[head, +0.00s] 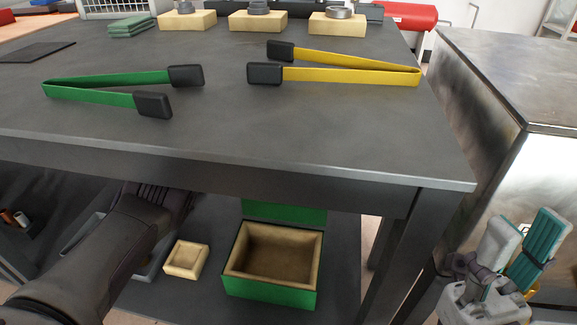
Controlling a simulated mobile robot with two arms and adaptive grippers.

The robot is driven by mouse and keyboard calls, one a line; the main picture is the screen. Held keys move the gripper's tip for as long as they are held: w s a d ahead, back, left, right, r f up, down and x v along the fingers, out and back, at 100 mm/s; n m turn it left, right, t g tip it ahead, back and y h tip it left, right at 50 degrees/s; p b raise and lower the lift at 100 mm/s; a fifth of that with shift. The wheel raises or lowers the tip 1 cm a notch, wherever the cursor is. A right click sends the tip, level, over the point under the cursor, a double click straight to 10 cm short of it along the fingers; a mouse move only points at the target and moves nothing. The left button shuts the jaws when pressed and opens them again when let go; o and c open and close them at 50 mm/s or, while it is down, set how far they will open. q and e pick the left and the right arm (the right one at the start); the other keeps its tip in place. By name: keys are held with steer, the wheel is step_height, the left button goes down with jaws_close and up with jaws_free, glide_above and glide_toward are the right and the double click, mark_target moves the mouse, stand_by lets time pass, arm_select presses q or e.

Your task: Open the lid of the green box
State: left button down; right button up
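The green box (270,291) stands on the lower shelf under the table. Its top is open and shows a tan lining with an empty-looking hollow. A green panel, apparently its lid (285,213), stands raised behind the box, its upper part hidden by the tabletop. My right gripper (526,232) is at the lower right, outside the table and well apart from the box. Its two teal-padded fingers are spread with nothing between them. My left arm reaches in under the table left of the box; its gripper is hidden behind the table's front edge.
The tabletop (230,130) holds green tongs (110,78), yellow tongs (350,72) and several tan blocks at the back. A table leg (402,250) stands between the box and my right gripper. A metal cabinet (500,90) is at right.

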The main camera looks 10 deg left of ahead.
arm_select(q)
steer(key=shift+a, duration=0.2)
steer(key=c, duration=0.8)
jaws_free()
steer(key=shift+d, duration=0.1)
